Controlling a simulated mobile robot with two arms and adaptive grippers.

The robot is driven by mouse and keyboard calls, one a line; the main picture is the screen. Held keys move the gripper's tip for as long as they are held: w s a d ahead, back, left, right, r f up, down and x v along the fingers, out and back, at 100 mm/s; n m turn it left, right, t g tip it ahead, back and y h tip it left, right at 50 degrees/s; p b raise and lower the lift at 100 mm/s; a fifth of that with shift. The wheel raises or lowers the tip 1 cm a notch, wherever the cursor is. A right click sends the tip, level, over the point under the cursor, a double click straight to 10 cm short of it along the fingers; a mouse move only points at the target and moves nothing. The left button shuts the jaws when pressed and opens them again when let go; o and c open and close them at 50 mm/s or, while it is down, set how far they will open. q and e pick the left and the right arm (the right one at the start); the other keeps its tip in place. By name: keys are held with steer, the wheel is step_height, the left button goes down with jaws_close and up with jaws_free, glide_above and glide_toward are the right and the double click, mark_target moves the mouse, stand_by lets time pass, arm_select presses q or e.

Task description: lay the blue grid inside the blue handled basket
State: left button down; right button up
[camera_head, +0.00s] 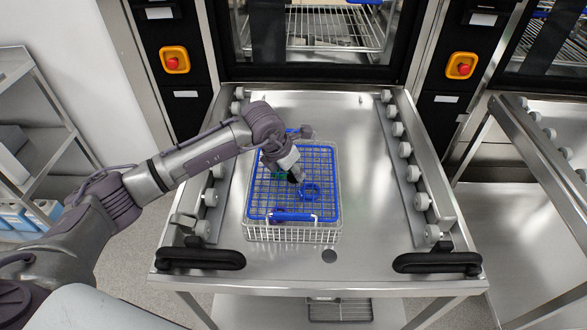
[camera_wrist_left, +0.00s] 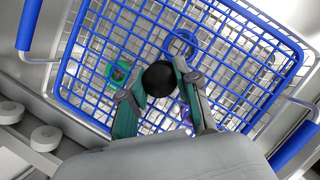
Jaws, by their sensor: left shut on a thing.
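The blue grid (camera_head: 262,190) lies roughly level over the blue handled basket (camera_head: 290,234), a wire basket with a blue handle at each end. In the left wrist view the grid (camera_wrist_left: 88,95) looks slightly turned against the basket, whose handle (camera_wrist_left: 29,24) shows outside the grid's frame. My left gripper (camera_head: 295,177) is above the grid's middle. In the wrist view its fingers (camera_wrist_left: 158,82) close around a black round knob at the grid's centre. How deep the grid sits in the basket is hard to tell. My right gripper is not in view.
The basket stands on a steel trolley (camera_head: 360,215) with roller rails along both sides and black handles in front. Blue and green round items show through the grid. The trolley top is clear right of the basket.

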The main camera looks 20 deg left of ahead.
mark_target(294, 178)
arm_select(q)
steer(key=shift+f+b, duration=1.4)
steer(key=shift+f, duration=0.45)
steer(key=c, duration=0.7)
jaws_free()
steer(key=shift+c, duration=0.2)
steer(key=shift+f, duration=0.1)
step_height(294, 178, up, 15)
steer(key=p, duration=0.8)
